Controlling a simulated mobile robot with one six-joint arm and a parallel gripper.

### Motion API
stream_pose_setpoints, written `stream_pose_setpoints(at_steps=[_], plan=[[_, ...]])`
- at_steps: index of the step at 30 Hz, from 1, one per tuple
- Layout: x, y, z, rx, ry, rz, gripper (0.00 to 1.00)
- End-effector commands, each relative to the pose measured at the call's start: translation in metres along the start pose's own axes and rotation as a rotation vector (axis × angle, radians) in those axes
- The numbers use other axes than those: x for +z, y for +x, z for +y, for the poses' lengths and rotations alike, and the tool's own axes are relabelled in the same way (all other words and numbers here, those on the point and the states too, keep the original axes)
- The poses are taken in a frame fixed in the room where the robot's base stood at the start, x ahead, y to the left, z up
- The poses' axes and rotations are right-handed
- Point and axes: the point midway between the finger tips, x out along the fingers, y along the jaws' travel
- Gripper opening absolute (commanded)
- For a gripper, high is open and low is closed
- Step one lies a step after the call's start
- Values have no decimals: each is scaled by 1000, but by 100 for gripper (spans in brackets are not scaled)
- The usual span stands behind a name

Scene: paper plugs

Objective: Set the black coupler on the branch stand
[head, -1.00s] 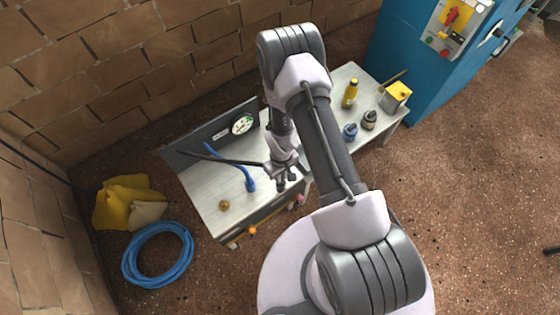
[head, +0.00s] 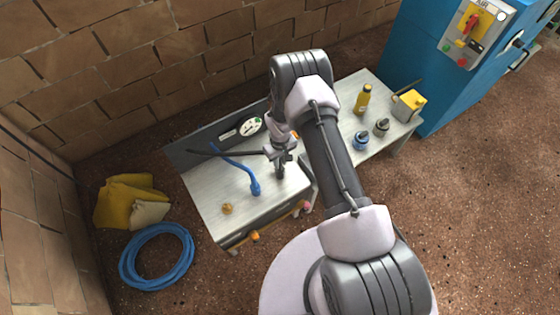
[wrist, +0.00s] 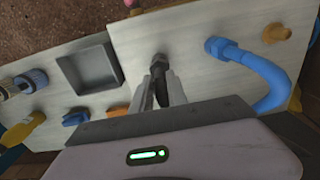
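I cannot tell for sure which thing is the branch stand. Two upright fittings stand on the right bench: a blue one (head: 361,140) and a dark grey one (head: 381,127); both also show at the left of the wrist view (wrist: 32,81).
A blue hose with a coupler (head: 255,187) stands beside my gripper; a brass piece (head: 227,208) is near it. A gauge panel (head: 250,125) lines the back.

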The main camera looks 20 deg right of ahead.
Motion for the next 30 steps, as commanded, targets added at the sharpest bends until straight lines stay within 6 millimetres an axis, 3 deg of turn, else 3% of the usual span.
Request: stream_pose_setpoints(at_steps=[2, 10, 13, 21, 29, 30], plan=[[0, -1, 0, 0, 0, 0, 37], [0, -1, 0, 0, 0, 0, 37], [0, -10, 0, 0, 0, 1, 37], [-1, -85, 0, 1, 1, 2, 37], [-2, -128, 0, 1, 5, 5, 37], [-4, -141, 1, 3, 15, 15, 37]])
